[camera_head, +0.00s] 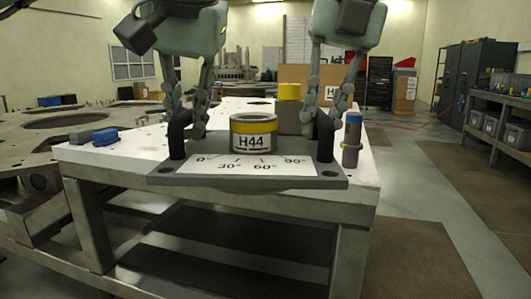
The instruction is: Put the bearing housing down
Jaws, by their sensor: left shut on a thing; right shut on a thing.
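The bearing housing (254,128), a metal cylinder with a yellow band and an "H44" label, stands upright on a dark plate (320,182). The plate has a white angle scale and a black handle at each side. My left gripper (190,122) is shut on the left handle (179,137). My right gripper (325,112) is shut on the right handle (324,138). The plate is level and overlaps the front edge of the white-topped table (110,155). I cannot tell whether it touches the table. Neither gripper touches the housing.
A yellow-topped block (289,112) stands behind the housing. A grey cylinder with a blue top (352,140) stands close to the plate's right. Blue blocks (105,136) lie at the table's left. A large turret plate (45,128) lies beyond on the left. Floor is clear at right.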

